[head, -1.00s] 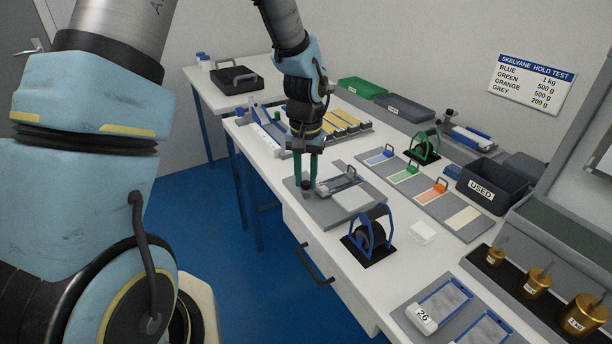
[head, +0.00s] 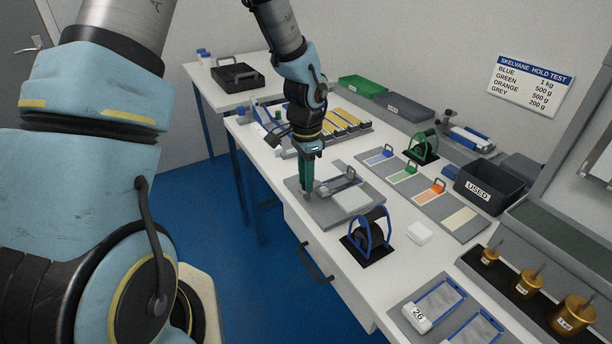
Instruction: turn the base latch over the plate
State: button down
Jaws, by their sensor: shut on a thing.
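My gripper (head: 307,194) points straight down with its green fingers close together at the left part of the grey base plate (head: 326,215). It is shut on the base latch, a small part that the fingertips almost wholly hide. How far the latch is turned over the plate cannot be made out. A metal plate with a handle (head: 349,174) lies on the base just right of the fingers. A pale square pad (head: 353,201) lies at the base's right front.
A blue-framed black roll stand (head: 369,237) stands close in front of the base. A grey board (head: 415,190) with coloured strips lies to the right. A black USED bin (head: 478,189) and brass weights (head: 530,283) are farther right. The bench's front edge is near the base.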

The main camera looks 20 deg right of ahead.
jog(key=shift+m, duration=0.5)
jog(key=shift+d, duration=0.1)
jog(key=c, duration=0.7)
grip_release()
jog(key=shift+o, duration=0.2)
notch_tip(320, 180, up, 11)
jog(key=b, duration=0.1)
jog(key=shift+f, duration=0.1)
jog(key=s+a+n, duration=0.2)
jog(key=a+n, duration=0.6)
jog(key=a, duration=0.5)
jog(key=s+a+r+n+t, duration=0.1)
jog(key=s+a+n, duration=0.1)
jog(key=a+n, duration=0.6)
jog(key=a, duration=0.6)
jog(key=shift+a+n+t, duration=0.25)
jog(key=shift+n+t, duration=0.05)
jog(key=shift+n, duration=0.1)
